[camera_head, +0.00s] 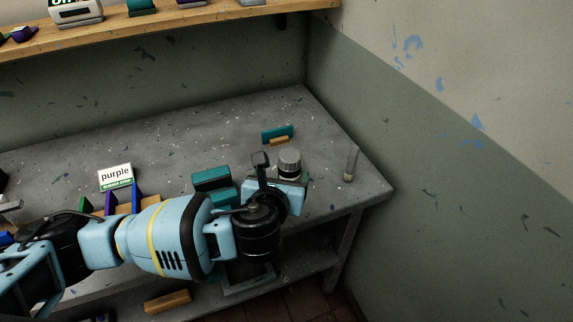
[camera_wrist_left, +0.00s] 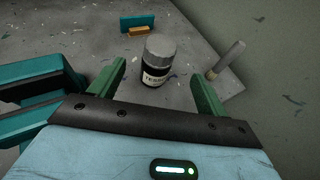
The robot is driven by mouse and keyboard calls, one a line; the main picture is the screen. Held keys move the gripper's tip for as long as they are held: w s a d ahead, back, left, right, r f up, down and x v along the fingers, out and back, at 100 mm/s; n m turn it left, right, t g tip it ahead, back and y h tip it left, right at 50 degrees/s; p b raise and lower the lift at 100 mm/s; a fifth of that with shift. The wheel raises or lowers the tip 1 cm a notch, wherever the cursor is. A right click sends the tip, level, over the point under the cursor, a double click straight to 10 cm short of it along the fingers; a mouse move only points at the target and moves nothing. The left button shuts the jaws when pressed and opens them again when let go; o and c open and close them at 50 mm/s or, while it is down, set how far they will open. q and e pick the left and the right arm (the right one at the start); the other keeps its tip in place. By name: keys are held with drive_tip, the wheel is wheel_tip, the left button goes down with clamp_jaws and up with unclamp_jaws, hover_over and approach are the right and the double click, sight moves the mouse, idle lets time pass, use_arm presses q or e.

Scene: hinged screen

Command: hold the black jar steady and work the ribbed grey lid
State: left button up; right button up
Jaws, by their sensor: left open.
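The black jar (camera_wrist_left: 153,80) stands upright on the grey table and bears a pale label with dark letters. Its grey lid (camera_wrist_left: 161,47) sits on top; in the head view the lid (camera_head: 289,156) shows above my left gripper, which hides most of the jar. My left gripper (camera_wrist_left: 160,92) is open, its two green fingers apart on either side of the jar in the wrist view, with the jar just beyond the palm side and no clear contact. In the head view the left gripper (camera_head: 278,180) is at the table's right part. My right gripper is not in view.
A teal block with a wooden piece (camera_head: 277,134) lies behind the jar. A teal item (camera_head: 211,179), a "purple" sign (camera_head: 115,176) and coloured holders are left. The table's back middle is clear.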

sight(290, 157)
use_arm(q)
drive_tip(key=x, duration=1)
drive_tip(key=shift+w+f, duration=0.15)
drive_tip(key=shift+w, duration=0.05)
drive_tip(key=c, duration=1.4)
drive_tip(key=shift+f, duration=0.15)
idle(0.7)
